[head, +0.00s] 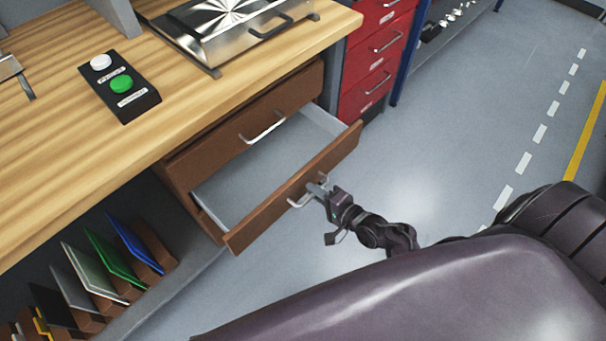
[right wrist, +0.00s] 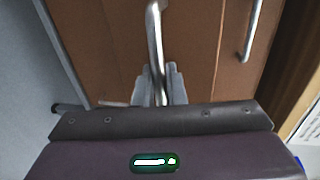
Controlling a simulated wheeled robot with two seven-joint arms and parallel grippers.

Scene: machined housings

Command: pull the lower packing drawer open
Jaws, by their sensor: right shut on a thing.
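The lower packing drawer (head: 300,190) is brown wood with a pale grey, empty inside. It stands well out from under the bench. Its silver bar handle (head: 295,203) is on the front. My right gripper (head: 317,190) is shut on this handle. In the right wrist view the handle (right wrist: 155,45) runs down between the fingers of my right gripper (right wrist: 158,88). The upper drawer (head: 240,118) is shut, and its handle (right wrist: 252,30) shows to the right in the wrist view. My left gripper is not in view.
The wooden bench top (head: 60,150) carries a button box (head: 118,92) with white and green buttons and a metal case (head: 225,30). Red drawers (head: 372,60) stand beyond. Upright coloured plates (head: 115,258) fill a lower shelf. The grey floor (head: 465,120) is clear.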

